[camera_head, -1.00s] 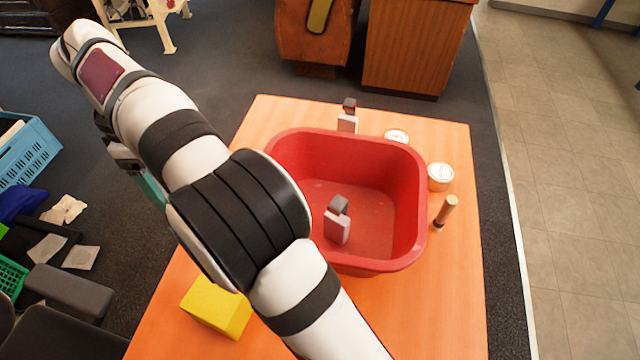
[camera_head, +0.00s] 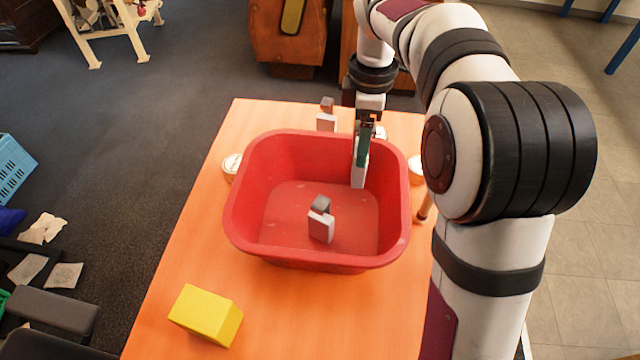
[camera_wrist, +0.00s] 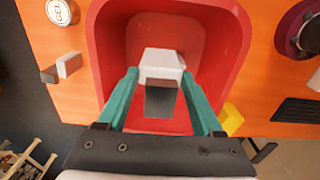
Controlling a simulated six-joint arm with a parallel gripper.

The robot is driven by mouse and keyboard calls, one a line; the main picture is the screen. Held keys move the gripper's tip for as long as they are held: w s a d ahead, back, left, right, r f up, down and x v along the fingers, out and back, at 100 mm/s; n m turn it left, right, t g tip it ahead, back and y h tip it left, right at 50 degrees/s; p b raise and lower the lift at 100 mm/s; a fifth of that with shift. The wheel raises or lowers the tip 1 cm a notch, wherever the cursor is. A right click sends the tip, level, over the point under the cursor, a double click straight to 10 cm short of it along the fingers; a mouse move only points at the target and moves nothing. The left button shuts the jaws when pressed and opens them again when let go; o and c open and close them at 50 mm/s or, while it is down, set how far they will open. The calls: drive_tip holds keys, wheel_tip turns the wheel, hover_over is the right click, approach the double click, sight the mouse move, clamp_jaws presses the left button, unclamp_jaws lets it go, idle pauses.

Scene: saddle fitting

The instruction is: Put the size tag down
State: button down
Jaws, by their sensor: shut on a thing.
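My gripper (camera_head: 363,146), with green fingers, points down over the back right part of the red tub (camera_head: 246,225). It is shut on a size tag (camera_head: 358,174), a pale block with a grey grip part. The wrist view shows this tag (camera_wrist: 161,65) between the fingertips, with the tub (camera_wrist: 230,60) around it. In the head view its lower end shows against the tub's inside; I cannot tell its height above the floor. A similar tag (camera_head: 321,225) stands on the tub floor, apart from the held one. Another tag (camera_head: 326,120) stands on the table behind the tub.
The tub stands on an orange table (camera_head: 190,260). Round tins stand left (camera_head: 231,165) and right (camera_head: 416,170) of it, and another (camera_head: 380,132) behind. A handled tool (camera_head: 424,207) is partly hidden by my arm. A yellow block (camera_head: 206,315) lies at the front left.

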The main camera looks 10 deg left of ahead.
drive_tip(key=d+f, duration=0.4)
drive_tip(key=f, duration=0.1)
drive_tip(key=w+a+f, duration=0.2)
drive_tip(key=a+f, duration=0.9)
drive_tip(key=shift+a, duration=0.4)
drive_tip(key=shift+f, duration=0.2)
drive_tip(key=shift+c, duration=1.6)
unclamp_jaws()
